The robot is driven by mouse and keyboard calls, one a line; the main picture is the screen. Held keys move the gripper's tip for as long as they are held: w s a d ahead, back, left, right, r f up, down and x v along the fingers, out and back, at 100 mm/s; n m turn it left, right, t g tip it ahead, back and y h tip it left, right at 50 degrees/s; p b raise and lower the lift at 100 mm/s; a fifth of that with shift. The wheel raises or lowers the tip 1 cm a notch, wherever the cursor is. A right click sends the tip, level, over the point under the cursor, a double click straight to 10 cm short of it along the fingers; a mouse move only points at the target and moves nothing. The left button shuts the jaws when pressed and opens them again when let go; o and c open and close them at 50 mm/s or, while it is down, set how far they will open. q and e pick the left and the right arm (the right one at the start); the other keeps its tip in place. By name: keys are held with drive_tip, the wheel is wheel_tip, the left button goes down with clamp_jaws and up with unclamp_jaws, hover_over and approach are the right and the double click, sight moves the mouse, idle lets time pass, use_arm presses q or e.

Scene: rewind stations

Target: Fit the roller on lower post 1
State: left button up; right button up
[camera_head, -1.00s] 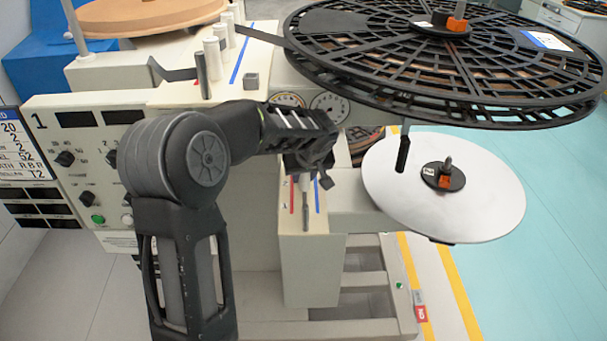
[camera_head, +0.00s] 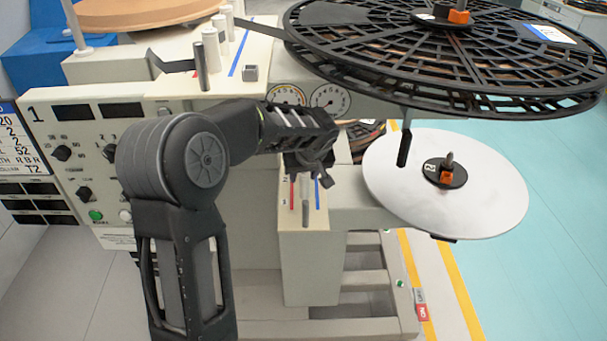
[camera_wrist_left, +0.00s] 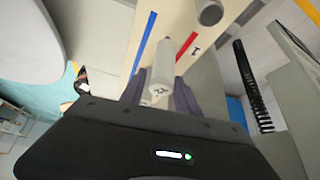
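My left gripper (camera_head: 308,168) points down over the lower block (camera_head: 310,262) of the machine. In the left wrist view its dark fingers (camera_wrist_left: 162,92) are on both sides of a white roller (camera_wrist_left: 160,75) and appear shut on it. The roller also shows in the head view (camera_head: 305,187), just under the gripper, between a red and a blue stripe. Its lower end is not clear, so I cannot tell if it sits on a post. A grey post (camera_head: 306,214) stands at the block's front, and also shows in the left wrist view (camera_wrist_left: 209,12). My right gripper is not in view.
A large black reel (camera_head: 440,55) overhangs at the upper right. A white disc (camera_head: 445,200) lies below it, beside a dark hanging rod (camera_head: 403,150). White rollers (camera_head: 211,50) and a grey post (camera_head: 202,75) stand on the upper deck. A control panel (camera_head: 85,150) is at left.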

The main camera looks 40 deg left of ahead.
use_arm(q)
drive_tip(key=shift+o, duration=0.9)
drive_tip(key=shift+r+p, duration=0.55)
drive_tip(key=shift+p, duration=0.15)
drive_tip(key=shift+r+p, duration=0.35)
drive_tip(key=shift+p, duration=0.2)
drive_tip(key=s+d+r+b, duration=0.3)
drive_tip(key=s+d, duration=0.6)
drive_tip(key=d, duration=0.1)
drive_tip(key=shift+s+d+r, duration=0.35)
drive_tip(key=shift+d, duration=0.05)
